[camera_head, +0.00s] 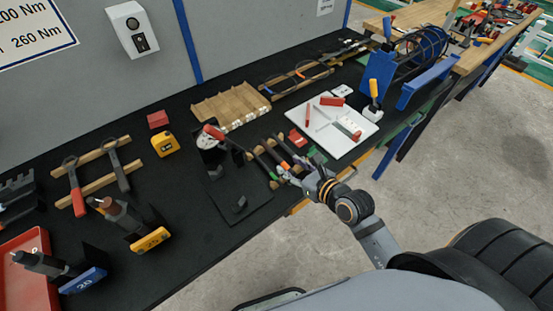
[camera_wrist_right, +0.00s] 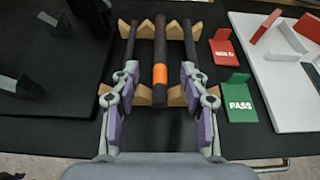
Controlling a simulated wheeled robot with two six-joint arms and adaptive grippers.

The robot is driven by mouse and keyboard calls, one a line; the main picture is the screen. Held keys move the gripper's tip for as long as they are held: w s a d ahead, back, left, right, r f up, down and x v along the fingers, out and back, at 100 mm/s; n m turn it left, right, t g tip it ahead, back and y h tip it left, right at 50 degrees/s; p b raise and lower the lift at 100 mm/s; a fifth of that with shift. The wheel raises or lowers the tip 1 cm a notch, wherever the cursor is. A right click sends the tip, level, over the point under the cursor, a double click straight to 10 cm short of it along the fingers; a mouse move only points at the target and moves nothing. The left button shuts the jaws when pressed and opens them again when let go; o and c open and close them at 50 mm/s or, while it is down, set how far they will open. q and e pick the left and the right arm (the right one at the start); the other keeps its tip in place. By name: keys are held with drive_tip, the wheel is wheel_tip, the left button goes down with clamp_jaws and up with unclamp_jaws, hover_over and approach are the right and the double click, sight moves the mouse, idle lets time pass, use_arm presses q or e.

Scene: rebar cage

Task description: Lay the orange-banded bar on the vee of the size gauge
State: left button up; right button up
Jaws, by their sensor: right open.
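The orange-banded bar (camera_wrist_right: 160,45) is dark and lies between two other dark bars on a wooden notched rack (camera_wrist_right: 145,96). My right gripper (camera_wrist_right: 160,72) is open, with one finger on each side of this bar around its orange band; contact cannot be told. In the head view my right gripper (camera_head: 284,168) is over the near end of the rack. A black stand with a pale dial and a red handle (camera_head: 208,142), apparently the size gauge, stands left of the rack on a black plate. Its vee is hard to make out. My left gripper is not seen.
A red card (camera_wrist_right: 222,47) and a green PASS card (camera_wrist_right: 238,103) stand right of the rack. A white board (camera_head: 325,122) with red pieces lies beyond. A yellow tape measure (camera_head: 165,145) and tools lie to the left. The black plate's front (camera_head: 262,212) is mostly bare.

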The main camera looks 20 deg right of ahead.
sight(280, 159)
drive_tip(key=x, duration=0.5)
drive_tip(key=shift+w, duration=0.2)
drive_tip(key=shift+s+r, duration=0.1)
drive_tip(key=shift+s, duration=0.05)
drive_tip(key=shift+c, duration=0.3)
clamp_jaws()
